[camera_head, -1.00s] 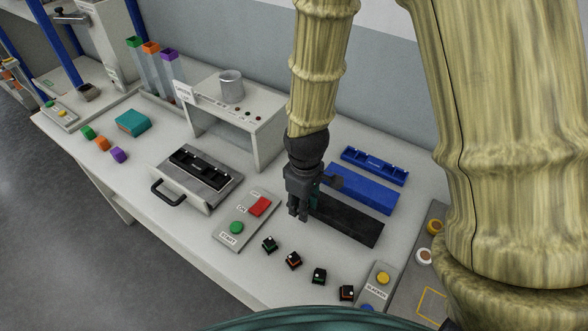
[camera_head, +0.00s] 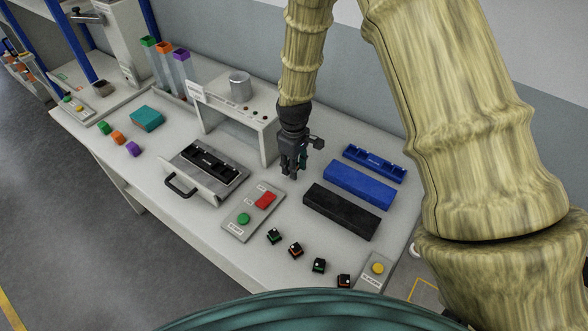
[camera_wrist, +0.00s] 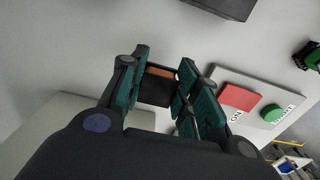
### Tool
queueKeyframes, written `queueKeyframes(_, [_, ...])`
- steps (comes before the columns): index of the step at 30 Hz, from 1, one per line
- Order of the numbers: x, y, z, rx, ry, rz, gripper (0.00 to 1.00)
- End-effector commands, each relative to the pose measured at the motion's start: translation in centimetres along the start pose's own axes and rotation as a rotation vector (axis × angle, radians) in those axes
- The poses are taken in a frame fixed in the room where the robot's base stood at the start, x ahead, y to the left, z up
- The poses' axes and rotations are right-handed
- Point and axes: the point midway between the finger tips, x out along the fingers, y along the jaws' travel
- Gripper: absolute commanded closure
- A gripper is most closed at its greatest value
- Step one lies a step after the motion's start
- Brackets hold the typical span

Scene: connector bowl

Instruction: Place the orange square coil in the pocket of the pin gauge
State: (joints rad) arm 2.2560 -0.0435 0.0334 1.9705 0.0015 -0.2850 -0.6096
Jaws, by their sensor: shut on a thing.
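My gripper (camera_head: 290,173) is shut on a small dark square part with an orange top, the orange square coil (camera_wrist: 157,72), seen between the fingers in the wrist view. It is held above the bench, between the white stand and the blue block. In the head view the fingers hide the coil. A grey fixture (camera_head: 226,190) with a handle and a black slotted insert (camera_head: 210,163) stands to the left of my gripper. I cannot tell for sure whether this fixture is the pin gauge.
A button panel (camera_head: 237,227) with red and green buttons lies below my gripper. A blue block (camera_head: 359,184), a black block (camera_head: 341,211) and a blue tray (camera_head: 374,164) lie to the right. Several small dark parts (camera_head: 295,250) line the front edge. The white stand (camera_head: 262,143) is close behind.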

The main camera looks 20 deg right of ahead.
Motion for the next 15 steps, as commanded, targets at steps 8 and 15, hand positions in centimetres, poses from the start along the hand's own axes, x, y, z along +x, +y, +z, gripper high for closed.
queueKeyframes(8, [2.2, -0.1, 0.0, 0.001, 0.0, 0.0, 0.92])
queueKeyframes(15, [2.7, 0.0, 0.0, 0.001, 0.001, 0.0, 0.92])
